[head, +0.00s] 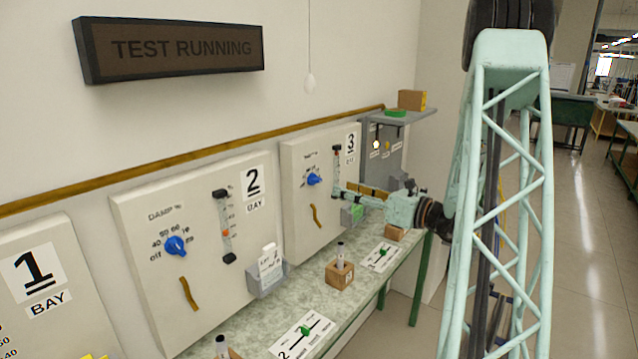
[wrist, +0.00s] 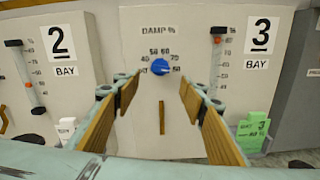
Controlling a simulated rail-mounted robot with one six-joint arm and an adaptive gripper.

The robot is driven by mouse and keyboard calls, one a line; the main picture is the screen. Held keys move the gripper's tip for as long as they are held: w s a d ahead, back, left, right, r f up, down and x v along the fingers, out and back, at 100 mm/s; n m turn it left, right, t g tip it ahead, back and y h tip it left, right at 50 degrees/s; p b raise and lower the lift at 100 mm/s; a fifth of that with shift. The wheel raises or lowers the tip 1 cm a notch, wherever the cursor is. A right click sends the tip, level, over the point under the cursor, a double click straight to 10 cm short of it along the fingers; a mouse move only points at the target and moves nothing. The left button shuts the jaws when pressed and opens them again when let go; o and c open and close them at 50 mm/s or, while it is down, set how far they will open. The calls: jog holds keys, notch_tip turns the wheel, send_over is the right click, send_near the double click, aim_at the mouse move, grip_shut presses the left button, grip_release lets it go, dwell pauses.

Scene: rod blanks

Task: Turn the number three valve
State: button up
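The number three valve is a blue knob (head: 314,179) on the white bay 3 panel (head: 297,222). In the wrist view the knob (wrist: 160,67) sits under a "DAMP %" label, with a printed scale around it. Its exact setting is too small to tell. My gripper (head: 340,190) is in front of the bay 3 panel, to the right of the knob in the head view and apart from it. In the wrist view my gripper (wrist: 160,92) has its fingers spread wide and empty, with the knob showing between and above the tips.
Bay 3's sliding gauge (wrist: 216,65) and a green card (wrist: 252,132) are to the right of the knob. A brown strip (wrist: 162,117) hangs below it. The bay 2 panel (head: 190,240) is to the left. The bench (head: 350,270) below holds wooden blocks and cards.

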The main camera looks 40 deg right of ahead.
aim_at(319, 182)
jog(key=shift+x, duration=5.7)
jog(key=shift+c, duration=0.4)
jog(key=c, duration=0.8)
